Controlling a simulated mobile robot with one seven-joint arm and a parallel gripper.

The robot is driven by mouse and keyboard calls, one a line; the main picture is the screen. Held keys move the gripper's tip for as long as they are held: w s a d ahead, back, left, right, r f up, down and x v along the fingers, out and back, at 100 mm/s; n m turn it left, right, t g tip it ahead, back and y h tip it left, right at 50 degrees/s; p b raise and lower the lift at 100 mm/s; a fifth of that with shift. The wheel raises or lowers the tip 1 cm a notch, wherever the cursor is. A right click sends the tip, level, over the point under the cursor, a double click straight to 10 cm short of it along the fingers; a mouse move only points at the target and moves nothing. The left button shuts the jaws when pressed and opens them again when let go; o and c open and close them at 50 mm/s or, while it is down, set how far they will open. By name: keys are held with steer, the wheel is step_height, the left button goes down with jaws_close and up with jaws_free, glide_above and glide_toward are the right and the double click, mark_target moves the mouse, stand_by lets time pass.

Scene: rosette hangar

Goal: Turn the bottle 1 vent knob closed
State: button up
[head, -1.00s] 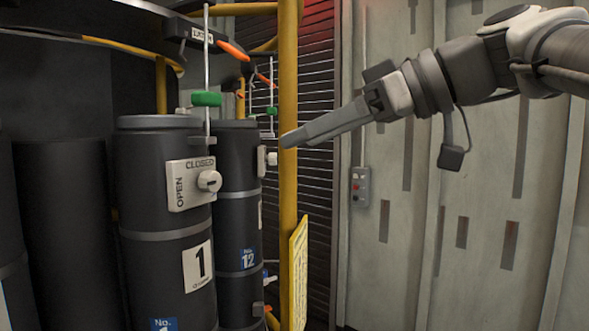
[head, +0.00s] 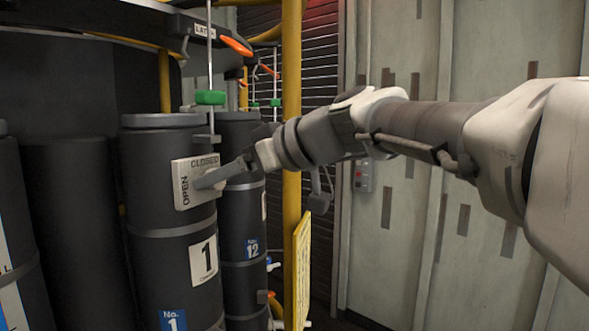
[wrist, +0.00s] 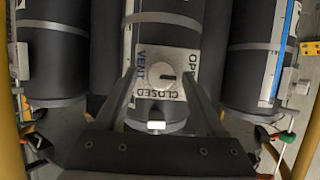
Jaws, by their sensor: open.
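Bottle 1 (head: 170,262) is a dark upright cylinder with a white label "1". Its vent plate (head: 183,198) is white, marked CLOSED along the top and OPEN on the left. In the wrist view the plate (wrist: 180,57) appears upside down. The round white vent knob (wrist: 159,75) sits there with its dark mark pointing toward the OPEN side. My gripper (head: 203,180) is open at the plate, and its fingers hide the knob in the head view. In the wrist view the gripper fingers (wrist: 160,80) lie either side of the knob; I cannot tell whether they touch it.
Bottle 12 (head: 242,222) stands just behind on the right. A yellow post (head: 291,130) with a yellow placard (head: 301,270) stands close under my arm. A green-collared rod (head: 210,97) and an orange-handled latch (head: 236,46) are above bottle 1. Other dark cylinders (head: 80,220) stand left.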

steer(key=shift+a, duration=0.1)
jaws_close()
stand_by(0.3)
steer(key=shift+f+g, duration=0.1)
steer(key=shift+g, duration=0.2)
steer(key=shift+w+d+f+m+g+y+b, duration=0.15)
steer(key=shift+m+g+y+b, duration=0.7)
steer(key=shift+m, duration=1.35)
steer(key=shift+w+f+m+g+y+b, duration=0.1)
steer(key=shift+m+g+y+b, duration=0.7)
steer(key=shift+m, duration=1.4)
steer(key=shift+w+d+f+m+g+y+b, duration=0.15)
steer(key=shift+m+g+y+b, duration=0.4)
steer(key=shift+m+y+b, duration=1.15)
steer(key=shift+a+m+h+p, duration=0.15)
steer(key=shift+m+h+p, duration=0.3)
steer(key=shift+m+p, duration=0.25)
